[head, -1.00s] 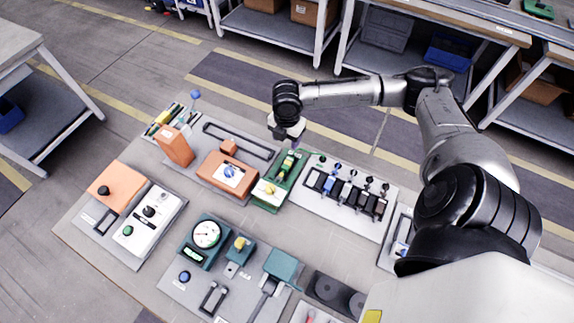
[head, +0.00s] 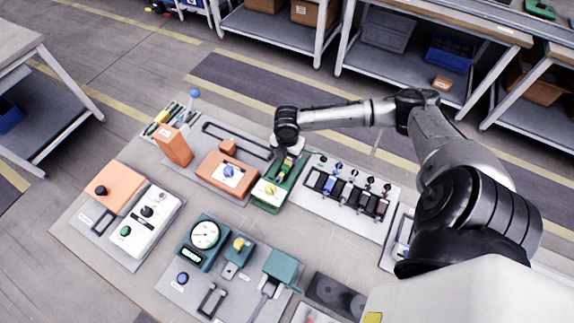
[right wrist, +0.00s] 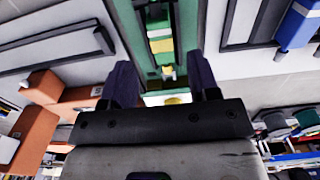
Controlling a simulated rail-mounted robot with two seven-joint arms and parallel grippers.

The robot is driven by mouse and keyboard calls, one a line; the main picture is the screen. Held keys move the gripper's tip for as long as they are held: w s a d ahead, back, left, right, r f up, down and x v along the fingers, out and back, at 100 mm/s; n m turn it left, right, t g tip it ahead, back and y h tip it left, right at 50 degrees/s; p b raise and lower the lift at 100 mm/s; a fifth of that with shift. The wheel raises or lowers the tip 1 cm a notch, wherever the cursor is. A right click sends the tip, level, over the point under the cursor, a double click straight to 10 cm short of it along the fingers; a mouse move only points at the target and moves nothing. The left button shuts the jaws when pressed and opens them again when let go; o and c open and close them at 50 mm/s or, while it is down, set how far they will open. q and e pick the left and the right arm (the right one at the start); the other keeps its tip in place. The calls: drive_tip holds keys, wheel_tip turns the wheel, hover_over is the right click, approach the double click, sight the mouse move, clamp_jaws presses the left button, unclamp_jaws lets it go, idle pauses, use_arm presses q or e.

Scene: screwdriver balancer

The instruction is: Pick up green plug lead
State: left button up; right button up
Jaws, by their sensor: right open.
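A green unit (head: 285,192) with a pale front block and a yellow knob stands near the middle of the bench. A small green and yellow piece sits in its channel, and in the right wrist view this piece (right wrist: 167,72) shows between my fingers; I cannot tell for sure that it is the green plug lead. My right gripper (head: 291,151) is over the rear end of the green unit. In the right wrist view its two dark fingers (right wrist: 160,68) are apart, with nothing seen held. My left gripper is not in view.
A panel with a row of black and blue plugs (head: 346,190) is close on the right. An upright orange box (head: 173,147) stands further left. Gauge and switch units fill the front.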

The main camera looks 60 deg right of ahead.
sight(288, 163)
wheel_tip(288, 163, down, 4)
drive_tip(key=shift+s+f+b, duration=0.15)
drive_tip(key=shift+b, duration=0.15)
drive_tip(key=shift+c, duration=0.3)
drive_tip(key=c, duration=0.9)
